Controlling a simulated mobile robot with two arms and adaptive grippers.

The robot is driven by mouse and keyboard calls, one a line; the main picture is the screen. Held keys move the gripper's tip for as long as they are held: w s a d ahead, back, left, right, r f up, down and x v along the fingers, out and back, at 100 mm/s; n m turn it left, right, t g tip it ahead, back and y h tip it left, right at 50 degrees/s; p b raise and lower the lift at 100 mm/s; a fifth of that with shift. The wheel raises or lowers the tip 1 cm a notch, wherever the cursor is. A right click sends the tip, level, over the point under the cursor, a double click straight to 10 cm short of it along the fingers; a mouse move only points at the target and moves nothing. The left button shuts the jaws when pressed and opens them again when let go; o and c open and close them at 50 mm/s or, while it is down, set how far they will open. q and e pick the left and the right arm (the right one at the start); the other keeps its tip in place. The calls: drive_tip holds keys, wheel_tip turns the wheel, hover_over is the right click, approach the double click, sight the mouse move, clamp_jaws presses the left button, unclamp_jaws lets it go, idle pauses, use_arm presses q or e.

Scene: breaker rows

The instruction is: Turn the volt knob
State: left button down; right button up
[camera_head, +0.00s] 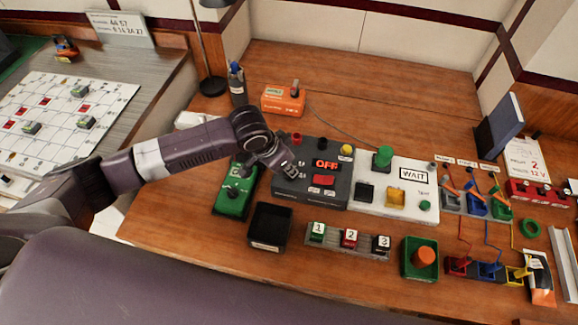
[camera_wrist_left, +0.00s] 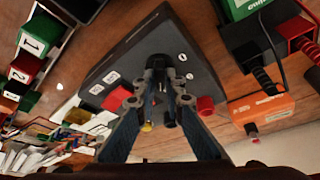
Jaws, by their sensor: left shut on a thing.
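The dark grey box (camera_head: 341,191) stands mid-table in the head view, with a red OFF display (camera_head: 327,164) and a red switch (camera_head: 323,180). Its tilted top fills the middle of the left wrist view (camera_wrist_left: 135,52). My left gripper (camera_head: 287,171) reaches down onto the box's left part. In the left wrist view its fingers (camera_wrist_left: 167,82) are closed in on a small dark knob (camera_wrist_left: 158,62), mostly hidden between the tips. I cannot read a volt label beside it. My right gripper is not in view.
A green device (camera_head: 232,204) stands close on the box's left, a black tray (camera_head: 269,226) in front. A white panel marked WAIT (camera_head: 384,212) adjoins on the right. The back of the table is mostly clear.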

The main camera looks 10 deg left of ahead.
use_arm(q)
drive_tip(key=shift+w+a+r+m+g+h+p, duration=0.15)
drive_tip(key=shift+m+g+h+p, duration=0.15)
drive_tip(key=shift+m+p, duration=0.6)
drive_tip(key=shift+m, duration=1)
drive_tip(key=shift+w+m+g+h, duration=0.15)
drive_tip(key=shift+m+g+h, duration=0.4)
drive_tip(key=shift+m, duration=0.65)
drive_tip(key=shift+m+g+b, duration=0.55)
drive_tip(key=shift+m+b, duration=0.25)
drive_tip(key=shift+m, duration=0.7)
drive_tip(key=c, duration=2)
unclamp_jaws()
drive_tip(key=shift+o, duration=0.2)
